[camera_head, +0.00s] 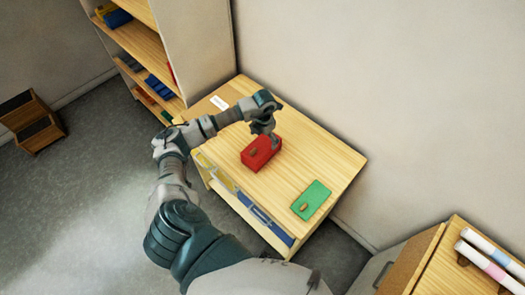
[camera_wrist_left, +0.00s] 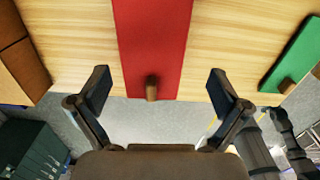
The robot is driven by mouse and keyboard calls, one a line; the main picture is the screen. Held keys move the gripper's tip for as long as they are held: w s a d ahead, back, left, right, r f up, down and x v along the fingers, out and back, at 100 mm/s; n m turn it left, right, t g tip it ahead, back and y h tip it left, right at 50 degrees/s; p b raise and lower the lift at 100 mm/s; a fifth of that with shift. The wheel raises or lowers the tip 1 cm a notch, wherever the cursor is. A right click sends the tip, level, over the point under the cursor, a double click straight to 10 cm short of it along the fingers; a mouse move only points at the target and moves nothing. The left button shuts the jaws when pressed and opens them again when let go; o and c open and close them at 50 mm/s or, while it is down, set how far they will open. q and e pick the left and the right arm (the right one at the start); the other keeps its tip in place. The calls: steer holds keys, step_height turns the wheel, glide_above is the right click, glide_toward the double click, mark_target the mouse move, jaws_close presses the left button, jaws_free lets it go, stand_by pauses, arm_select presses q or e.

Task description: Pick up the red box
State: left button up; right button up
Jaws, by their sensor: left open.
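The red box (camera_head: 259,154) sits on the wooden table, with a small brown knob on its side. In the left wrist view the red box (camera_wrist_left: 150,40) lies between and beyond the two fingers, its brown knob toward me. My left gripper (camera_head: 271,135) is at the far right end of the box in the head view. In the left wrist view my left gripper (camera_wrist_left: 156,92) is open, with a finger on each side of the box's line and nothing held. I cannot tell whether it touches the box. My right gripper does not show.
A green box (camera_head: 311,200) with a brown knob lies to the right on the table (camera_head: 335,160). A white label (camera_head: 219,102) lies at the table's back left. A wooden shelf (camera_head: 140,40) stands behind left. Paper rolls (camera_head: 488,255) lie on another table at right.

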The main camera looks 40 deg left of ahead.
mark_target(262, 145)
arm_select(q)
steer(key=f, duration=0.2)
steer(key=shift+w+f, duration=0.25)
steer(key=shift+f, duration=0.1)
steer(key=shift+s+a+f+p, duration=0.2)
steer(key=shift+a+f+p, duration=0.2)
steer(key=shift+f, duration=0.3)
steer(key=f, duration=0.1)
steer(key=a+f+p, duration=0.1)
steer(key=shift+s+f, duration=0.2)
steer(key=shift+f, duration=0.2)
steer(key=shift+d+f, duration=0.1)
steer(key=shift+f, duration=0.75)
steer(key=shift+w+d+f, duration=0.1)
steer(key=shift+d, duration=0.05)
steer(key=shift+w+d, duration=0.1)
steer(key=shift+d, duration=0.15)
steer(key=shift+c, duration=0.7)
steer(key=shift+r, duration=0.2)
steer(key=c, duration=0.8)
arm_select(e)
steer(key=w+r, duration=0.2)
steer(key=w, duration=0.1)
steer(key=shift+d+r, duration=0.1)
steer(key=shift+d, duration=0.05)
